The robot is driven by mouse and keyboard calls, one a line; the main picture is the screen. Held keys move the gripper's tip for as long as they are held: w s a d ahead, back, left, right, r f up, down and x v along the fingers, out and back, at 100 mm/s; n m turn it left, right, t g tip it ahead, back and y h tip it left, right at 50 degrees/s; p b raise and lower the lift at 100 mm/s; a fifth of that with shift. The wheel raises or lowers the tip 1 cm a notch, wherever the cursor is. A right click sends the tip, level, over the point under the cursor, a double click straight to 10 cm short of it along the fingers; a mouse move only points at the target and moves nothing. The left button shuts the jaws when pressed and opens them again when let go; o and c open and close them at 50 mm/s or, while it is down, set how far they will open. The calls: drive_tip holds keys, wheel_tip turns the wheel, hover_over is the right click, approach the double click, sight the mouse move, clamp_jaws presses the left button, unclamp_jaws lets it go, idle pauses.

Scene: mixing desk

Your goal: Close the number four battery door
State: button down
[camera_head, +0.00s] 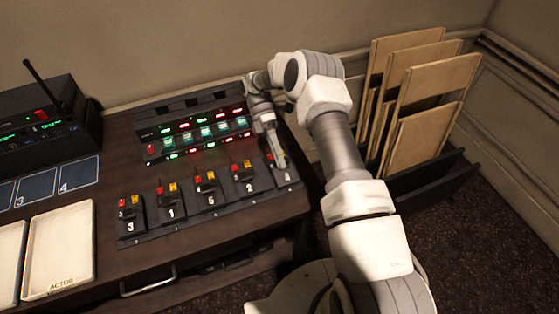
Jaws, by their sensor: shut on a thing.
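The number four battery pack (290,178) is the rightmost of several small dark packs standing in a row along the front of the desk. A white "4" shows on its lower front. My gripper (279,160) is over this pack, pointing down, with its fingers shut at the pack's battery door. The fingers and my wrist cover most of the door, so its angle cannot be told. The arm comes in from the lower right and bends over the desk's right end.
Packs marked 3 (131,217), 1 (171,208) and 2 (246,184) stand to the left, with red and yellow parts on top. Behind is a lit rack (203,134). White trays (60,252) lie at left. Wooden boards (425,125) stand in a dark rack at right.

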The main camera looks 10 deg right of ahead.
drive_tip(key=c, duration=0.9)
unclamp_jaws()
wheel_tip(320, 180, up, 5)
drive_tip(key=shift+f, duration=0.2)
drive_tip(key=s+d+r, duration=0.5)
drive_tip(key=d+r, duration=0.1)
drive_tip(key=d, duration=0.4)
drive_tip(key=shift+d+r, duration=0.2)
drive_tip(key=shift+d, duration=0.05)
